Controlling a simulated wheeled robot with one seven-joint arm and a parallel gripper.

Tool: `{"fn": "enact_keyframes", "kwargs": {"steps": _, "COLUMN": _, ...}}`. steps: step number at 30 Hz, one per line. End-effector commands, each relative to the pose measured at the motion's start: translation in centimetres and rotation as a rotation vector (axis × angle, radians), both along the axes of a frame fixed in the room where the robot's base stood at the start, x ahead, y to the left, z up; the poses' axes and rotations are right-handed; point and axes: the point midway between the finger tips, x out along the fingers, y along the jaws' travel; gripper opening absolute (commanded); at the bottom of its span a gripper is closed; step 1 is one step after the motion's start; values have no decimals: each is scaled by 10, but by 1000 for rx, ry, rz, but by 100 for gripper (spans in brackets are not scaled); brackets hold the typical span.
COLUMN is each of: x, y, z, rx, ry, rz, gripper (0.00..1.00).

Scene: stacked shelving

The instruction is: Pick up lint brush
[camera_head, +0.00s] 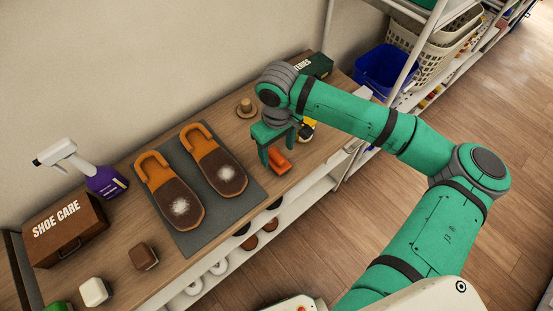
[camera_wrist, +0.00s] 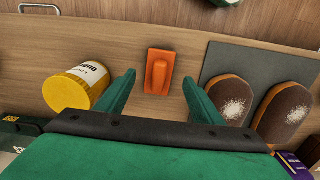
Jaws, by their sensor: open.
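An orange block with a raised grip, which looks like the lint brush (camera_head: 278,162), lies on the wooden shelf top to the right of the grey mat. In the wrist view the lint brush (camera_wrist: 158,70) shows between and a little past the two fingertips. My gripper (camera_head: 277,151) is above the brush, fingers pointing down, open and empty. In the wrist view my gripper (camera_wrist: 159,82) has a finger on each side of the brush with gaps. I cannot tell the remaining height.
A yellow-lidded can (camera_wrist: 72,90) stands close to one finger. A grey mat (camera_head: 188,240) with two brown-and-orange slippers (camera_head: 223,172) lies on the other side. A round wooden-knobbed item (camera_head: 246,108) sits behind. A shoe care box (camera_head: 60,230) and spray bottle (camera_head: 100,178) are at left.

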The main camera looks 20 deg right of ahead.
Motion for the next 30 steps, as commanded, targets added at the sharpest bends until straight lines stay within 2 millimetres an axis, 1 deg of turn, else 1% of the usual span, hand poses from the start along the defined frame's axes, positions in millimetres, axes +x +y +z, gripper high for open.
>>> {"fn": "enact_keyframes", "kwargs": {"steps": 3, "x": 3, "y": 0, "z": -17, "rx": 0, "ry": 2, "rz": -3, "gripper": 61}}
{"fn": "enact_keyframes", "kwargs": {"steps": 6, "x": 4, "y": -1, "z": -31, "rx": 0, "ry": 1, "rz": -6, "gripper": 61}}
{"fn": "enact_keyframes", "kwargs": {"steps": 9, "x": 3, "y": -1, "z": -40, "rx": 0, "ry": 2, "rz": -7, "gripper": 61}}
{"fn": "enact_keyframes", "kwargs": {"steps": 12, "x": 4, "y": -1, "z": -43, "rx": 1, "ry": 0, "rz": -7, "gripper": 61}}
{"fn": "enact_keyframes", "kwargs": {"steps": 17, "x": 4, "y": 0, "z": -43, "rx": 1, "ry": 0, "rz": -6, "gripper": 61}}
{"fn": "enact_keyframes", "kwargs": {"steps": 18, "x": 4, "y": 0, "z": -43, "rx": 1, "ry": 0, "rz": -5, "gripper": 59}}
{"fn": "enact_keyframes", "kwargs": {"steps": 23, "x": 4, "y": 1, "z": -43, "rx": 1, "ry": 0, "rz": -4, "gripper": 20}}
{"fn": "enact_keyframes", "kwargs": {"steps": 24, "x": 4, "y": 1, "z": -43, "rx": 1, "ry": 0, "rz": -4, "gripper": 16}}
{"fn": "enact_keyframes", "kwargs": {"steps": 30, "x": 4, "y": 0, "z": -43, "rx": 0, "ry": 0, "rz": -4, "gripper": 16}}
